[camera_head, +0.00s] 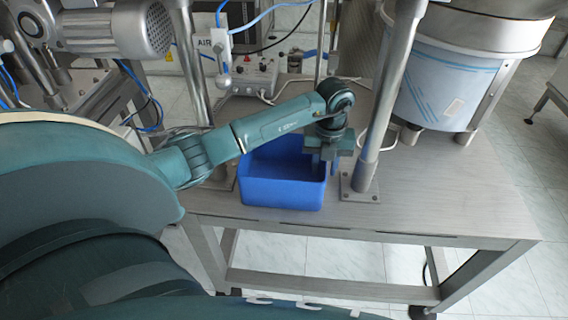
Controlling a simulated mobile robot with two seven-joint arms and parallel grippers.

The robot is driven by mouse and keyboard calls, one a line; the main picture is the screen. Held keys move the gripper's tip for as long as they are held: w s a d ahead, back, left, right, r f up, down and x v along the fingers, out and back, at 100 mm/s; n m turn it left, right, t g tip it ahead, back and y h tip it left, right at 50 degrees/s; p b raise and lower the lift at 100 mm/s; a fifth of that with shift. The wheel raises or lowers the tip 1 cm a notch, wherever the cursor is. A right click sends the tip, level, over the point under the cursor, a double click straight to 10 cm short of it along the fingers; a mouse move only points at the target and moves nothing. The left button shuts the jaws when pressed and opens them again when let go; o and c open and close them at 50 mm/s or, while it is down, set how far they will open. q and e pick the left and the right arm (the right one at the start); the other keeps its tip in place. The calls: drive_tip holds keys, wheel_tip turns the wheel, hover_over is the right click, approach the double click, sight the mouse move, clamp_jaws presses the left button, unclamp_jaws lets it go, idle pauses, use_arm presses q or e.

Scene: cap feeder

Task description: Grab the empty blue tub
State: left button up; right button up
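The blue tub (282,194) stands upright on the metal table, and the part of its inside that shows looks empty. My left arm reaches in from the left and passes over the tub's back edge. My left gripper (329,164) points down at the tub's right wall, near its back right corner. Its fingertips are small and partly lost against the blue, so I cannot tell whether they touch or grip the rim. My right gripper is not in view.
The table (430,204) has free room to the right. A metal post (385,110) on a bolted foot stands close right of the tub. Another post (190,65) stands behind left. A large round feeder bowl (450,80) is at the back right, a control box (250,75) behind.

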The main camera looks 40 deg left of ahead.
use_arm(q)
clamp_jaws()
idle(1.3)
